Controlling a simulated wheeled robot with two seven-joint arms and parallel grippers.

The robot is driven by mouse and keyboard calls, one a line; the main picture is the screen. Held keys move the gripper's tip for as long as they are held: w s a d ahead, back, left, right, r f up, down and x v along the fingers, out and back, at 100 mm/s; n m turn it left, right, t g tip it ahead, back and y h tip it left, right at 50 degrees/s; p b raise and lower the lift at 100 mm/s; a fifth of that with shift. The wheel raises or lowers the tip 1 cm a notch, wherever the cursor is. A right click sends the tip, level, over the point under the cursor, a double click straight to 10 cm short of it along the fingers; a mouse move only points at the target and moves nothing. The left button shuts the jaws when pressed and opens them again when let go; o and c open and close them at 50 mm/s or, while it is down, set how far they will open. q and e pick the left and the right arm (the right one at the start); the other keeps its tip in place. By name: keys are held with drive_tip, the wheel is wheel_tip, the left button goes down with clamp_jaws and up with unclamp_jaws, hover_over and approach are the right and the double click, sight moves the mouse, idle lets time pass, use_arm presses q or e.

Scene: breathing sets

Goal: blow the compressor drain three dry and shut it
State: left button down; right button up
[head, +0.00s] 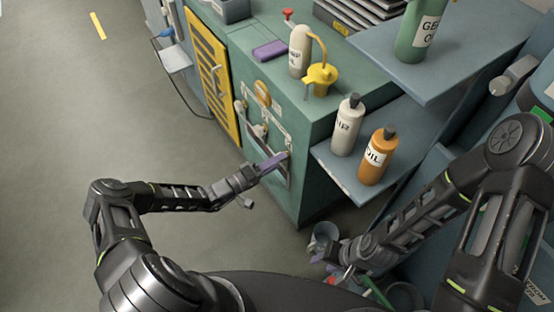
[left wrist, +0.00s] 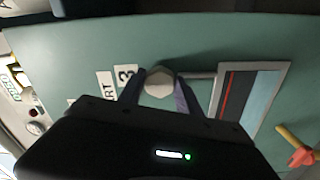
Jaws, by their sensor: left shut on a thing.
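My left gripper (head: 272,163) reaches the front of the green cabinet (head: 317,150). In the left wrist view its two purple fingers (left wrist: 158,92) are shut on a pale, many-sided knob (left wrist: 159,80) beside a label with a 3 (left wrist: 126,76). A thin grey stem or pipe runs from the knob to a framed panel with dark, red and blue-grey strips (left wrist: 245,95).
A white bottle (head: 346,128) and an orange OIL bottle (head: 377,158) stand on the side shelf (head: 335,168). A yellow-topped can (head: 320,80), a pale bottle (head: 299,55) and a purple block (head: 269,50) are on the cabinet. The floor at left is clear.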

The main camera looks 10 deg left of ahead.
use_arm(q)
drive_tip(key=shift+f+m, duration=0.1)
drive_tip(key=shift+m, duration=0.2)
drive_tip(key=c, duration=0.8)
unclamp_jaws()
drive_tip(key=shift+c, duration=0.2)
drive_tip(key=shift+s+a, duration=0.1)
drive_tip(key=v, duration=0.7)
drive_tip(key=shift+s+a, duration=0.25)
